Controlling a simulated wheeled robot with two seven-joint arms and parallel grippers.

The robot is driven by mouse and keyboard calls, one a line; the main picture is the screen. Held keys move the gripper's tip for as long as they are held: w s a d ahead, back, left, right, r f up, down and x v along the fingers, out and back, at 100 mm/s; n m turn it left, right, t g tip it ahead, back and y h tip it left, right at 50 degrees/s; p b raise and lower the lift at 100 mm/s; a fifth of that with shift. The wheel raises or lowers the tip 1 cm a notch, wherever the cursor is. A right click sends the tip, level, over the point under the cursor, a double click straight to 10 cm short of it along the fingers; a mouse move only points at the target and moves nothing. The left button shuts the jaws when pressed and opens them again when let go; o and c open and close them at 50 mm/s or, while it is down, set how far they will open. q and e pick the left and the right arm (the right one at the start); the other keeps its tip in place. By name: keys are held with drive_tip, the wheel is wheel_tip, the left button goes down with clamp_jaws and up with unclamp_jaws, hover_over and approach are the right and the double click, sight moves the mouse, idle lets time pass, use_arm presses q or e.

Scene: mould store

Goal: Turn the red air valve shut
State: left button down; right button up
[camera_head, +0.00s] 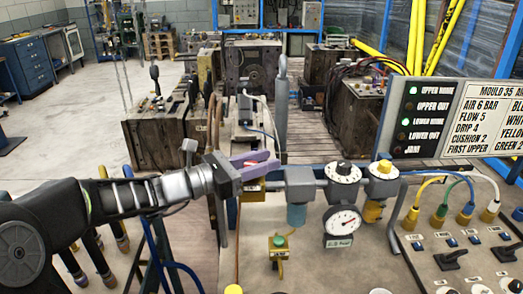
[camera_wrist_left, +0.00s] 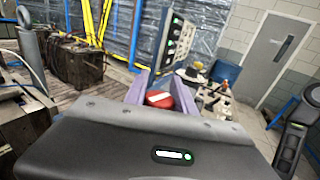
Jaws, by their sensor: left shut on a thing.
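The red air valve (camera_wrist_left: 160,98) shows in the left wrist view as a round red knob with a white bar across it. It sits between the two purple fingers of my left gripper (camera_wrist_left: 161,90), which are shut on it. In the head view the left gripper (camera_head: 262,163) reaches in from the left to the left end of the grey pipe line. Only a little red of the valve shows there between the fingers; the rest is hidden. My right gripper is not seen in the head view.
A sign board (camera_head: 456,117) and a panel with coloured hoses (camera_head: 462,252) fill the right. Wooden-sided moulds (camera_head: 158,137) stand behind.

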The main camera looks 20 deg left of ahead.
use_arm(q)
drive_tip(key=m+g+h+p, duration=0.2)
drive_tip(key=h, duration=0.1)
drive_tip(key=shift+s+d+r+m+g, duration=0.1)
drive_tip(key=shift+s+d+m+g, duration=0.1)
drive_tip(key=shift+m+g, duration=0.15)
drive_tip(key=shift+s+m+g+h, duration=0.15)
drive_tip(key=shift+m+g+h, duration=0.4)
drive_tip(key=shift+g, duration=0.3)
drive_tip(key=shift+s+d+m+g+h, duration=0.15)
drive_tip(key=shift+m+g+h, duration=0.4)
drive_tip(key=shift+g, duration=0.25)
drive_tip(key=shift+d+m+g, duration=0.1)
drive_tip(key=shift+m+g, duration=0.15)
drive_tip(key=shift+g, duration=0.05)
drive_tip(key=c, duration=1)
unclamp_jaws()
drive_tip(key=shift+c, duration=0.2)
wheel_tip(320, 180, up, 10)
drive_tip(key=p, duration=0.1)
